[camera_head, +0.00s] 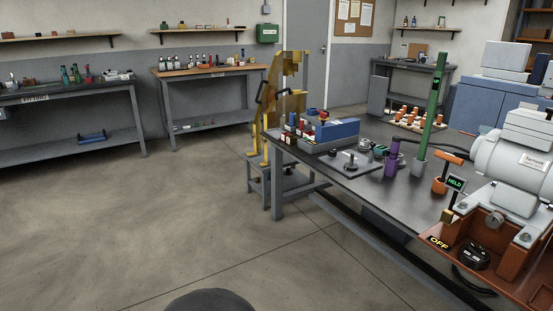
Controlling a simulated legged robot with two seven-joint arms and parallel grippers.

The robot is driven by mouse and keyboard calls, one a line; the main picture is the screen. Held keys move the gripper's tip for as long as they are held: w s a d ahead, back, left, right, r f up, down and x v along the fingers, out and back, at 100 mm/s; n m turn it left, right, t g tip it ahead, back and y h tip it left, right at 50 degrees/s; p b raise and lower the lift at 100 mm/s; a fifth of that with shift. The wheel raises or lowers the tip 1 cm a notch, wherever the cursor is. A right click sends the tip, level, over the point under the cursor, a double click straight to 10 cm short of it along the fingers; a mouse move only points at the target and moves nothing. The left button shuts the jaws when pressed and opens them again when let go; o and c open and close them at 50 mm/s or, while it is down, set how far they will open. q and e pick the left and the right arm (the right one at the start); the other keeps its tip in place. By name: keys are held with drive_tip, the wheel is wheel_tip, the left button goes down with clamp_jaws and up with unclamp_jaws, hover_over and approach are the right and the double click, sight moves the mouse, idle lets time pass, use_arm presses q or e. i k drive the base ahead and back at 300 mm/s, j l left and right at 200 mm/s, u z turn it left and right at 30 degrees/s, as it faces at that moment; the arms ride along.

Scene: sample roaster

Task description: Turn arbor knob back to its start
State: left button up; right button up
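A black round knob (474,255) sits on the orange-brown base (510,275) of the grey machine at the right. A small sign beside it reads "OFF" (438,243). A small display on a post reads "HELD" (455,181). No label in view names the arbor knob, so I cannot tell for certain that this black knob is it. The knob's pointer direction is too small to read. Neither of my grippers is in view, and nothing touches the knob.
The dark workbench (345,185) carries a blue-topped box (337,131), a green column (431,110) and a purple part (391,162). A yellow frame (277,105) stands at its far left end. The grey motor-like body (515,165) rises behind the knob. Floor at left is clear.

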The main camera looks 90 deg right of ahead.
sight(333, 153)
drive_tip(key=l+z, duration=0.15)
drive_tip(key=z, duration=3.2)
drive_tip(key=l, duration=0.1)
